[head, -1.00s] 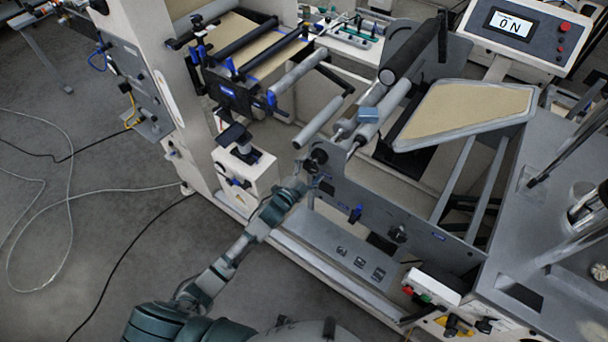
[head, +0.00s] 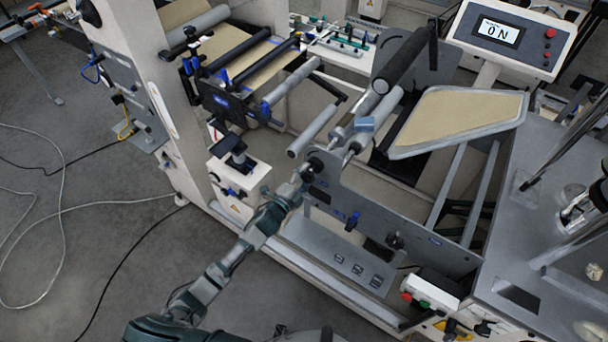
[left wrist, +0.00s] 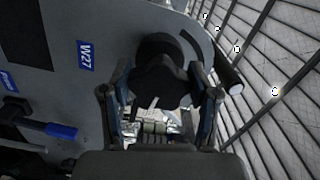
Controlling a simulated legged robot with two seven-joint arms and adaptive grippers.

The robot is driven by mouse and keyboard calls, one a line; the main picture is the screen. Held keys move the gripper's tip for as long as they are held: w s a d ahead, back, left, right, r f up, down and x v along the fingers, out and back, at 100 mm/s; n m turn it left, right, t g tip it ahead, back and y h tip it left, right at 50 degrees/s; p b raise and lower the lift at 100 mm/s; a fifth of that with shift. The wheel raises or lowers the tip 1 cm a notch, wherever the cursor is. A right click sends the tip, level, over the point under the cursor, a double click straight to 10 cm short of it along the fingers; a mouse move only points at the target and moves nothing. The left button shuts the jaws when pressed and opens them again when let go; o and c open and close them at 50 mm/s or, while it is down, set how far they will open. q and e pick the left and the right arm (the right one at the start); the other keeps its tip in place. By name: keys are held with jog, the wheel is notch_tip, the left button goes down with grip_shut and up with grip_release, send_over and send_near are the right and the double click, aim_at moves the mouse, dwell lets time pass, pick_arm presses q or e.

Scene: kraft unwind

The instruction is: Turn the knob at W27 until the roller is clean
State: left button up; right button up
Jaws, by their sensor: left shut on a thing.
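The dark knob (left wrist: 160,80) is on a grey side plate, right of the blue W27 label (left wrist: 86,55) in the left wrist view. My left gripper (head: 305,173) reaches this plate (head: 385,215) in the head view. In the left wrist view its two fingers (left wrist: 162,108) stand on either side of the knob, shut on it. The head view shows the knob (head: 315,163) partly, behind my gripper. Grey rollers (head: 380,117) lie beyond the plate, with a light blue block (head: 365,124) against one. I cannot tell how clean they are. My right gripper is out of view.
A blue-handled lever (head: 353,220) and a dark knob (head: 395,241) stick out of the plate. A tan panel (head: 455,120) stands behind it. Cables lie on open floor (head: 60,260) at left.

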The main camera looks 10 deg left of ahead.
pick_arm(q)
jog(key=m, duration=0.5)
jog(key=shift+d, duration=0.2)
jog(key=m, duration=0.5)
jog(key=shift+s+d+f+m+p, duration=0.1)
jog(key=shift+d+m+p, duration=0.05)
jog(key=shift+m+p, duration=0.2)
jog(key=o, duration=1)
jog(key=shift+o, duration=0.8)
jog(key=v, duration=0.7)
jog(key=shift+p, duration=0.4)
